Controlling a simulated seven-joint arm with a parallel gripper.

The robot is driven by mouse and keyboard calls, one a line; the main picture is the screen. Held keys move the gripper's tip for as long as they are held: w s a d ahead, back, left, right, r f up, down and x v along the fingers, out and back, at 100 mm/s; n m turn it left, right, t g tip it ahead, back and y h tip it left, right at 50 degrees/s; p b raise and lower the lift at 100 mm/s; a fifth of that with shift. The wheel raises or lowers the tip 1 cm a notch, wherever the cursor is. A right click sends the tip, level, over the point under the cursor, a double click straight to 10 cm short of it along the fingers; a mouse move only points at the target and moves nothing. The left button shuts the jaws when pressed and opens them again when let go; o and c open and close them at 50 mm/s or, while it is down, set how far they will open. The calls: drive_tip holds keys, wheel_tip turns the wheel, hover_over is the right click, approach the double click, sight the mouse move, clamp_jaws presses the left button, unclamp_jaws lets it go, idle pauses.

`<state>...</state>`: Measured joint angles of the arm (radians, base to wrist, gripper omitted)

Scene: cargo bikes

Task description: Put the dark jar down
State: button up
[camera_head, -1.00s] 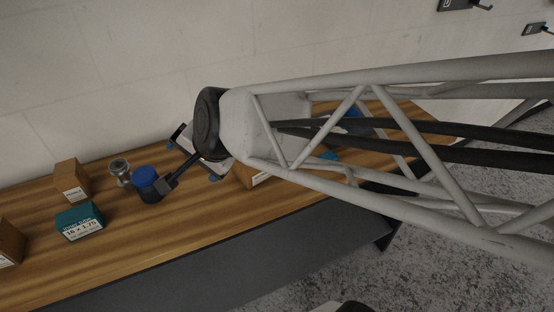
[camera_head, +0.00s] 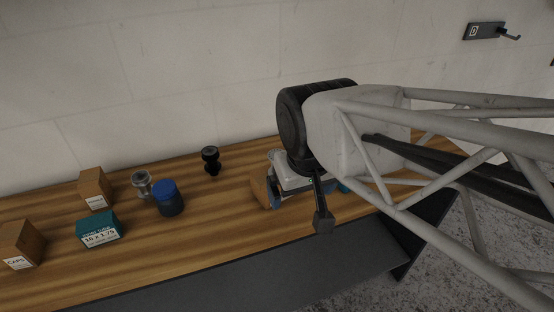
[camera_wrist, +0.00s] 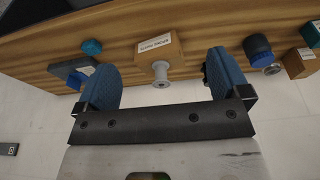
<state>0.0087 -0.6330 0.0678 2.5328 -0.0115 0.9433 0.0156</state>
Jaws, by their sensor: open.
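The dark jar (camera_head: 171,204) with a blue lid stands upright on the wooden bench top, between a teal box and a silver metal part. It also shows in the wrist view (camera_wrist: 258,47), to the right beyond one finger. My gripper (camera_wrist: 162,78) is open, its two blue-padded fingers wide apart with nothing held between them. In the head view it is well to the right of the jar, not touching it, and is partly hidden by my own wrist.
A teal box (camera_head: 98,231), brown boxes (camera_head: 95,187) and a silver part (camera_head: 141,183) surround the jar. A black part (camera_head: 210,160) stands behind. A labelled cardboard box (camera_wrist: 157,47) and a grey spool-like part (camera_wrist: 161,73) lie ahead of my fingers. The bench front is clear.

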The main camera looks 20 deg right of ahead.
drive_tip(key=m+t+y, duration=0.6)
drive_tip(key=m+y, duration=0.5)
drive_tip(key=m, duration=1.5)
approach(167, 188)
drive_tip(key=shift+x, duration=1.7)
drive_tip(key=shift+w+r, duration=0.1)
drive_tip(key=shift+r, duration=0.05)
drive_tip(key=shift+x, duration=1.25)
drive_tip(key=shift+w+a+n, duration=0.1)
drive_tip(key=shift+a+n, duration=0.05)
drive_tip(key=shift+n, duration=0.15)
drive_tip(key=shift+x, duration=2.45)
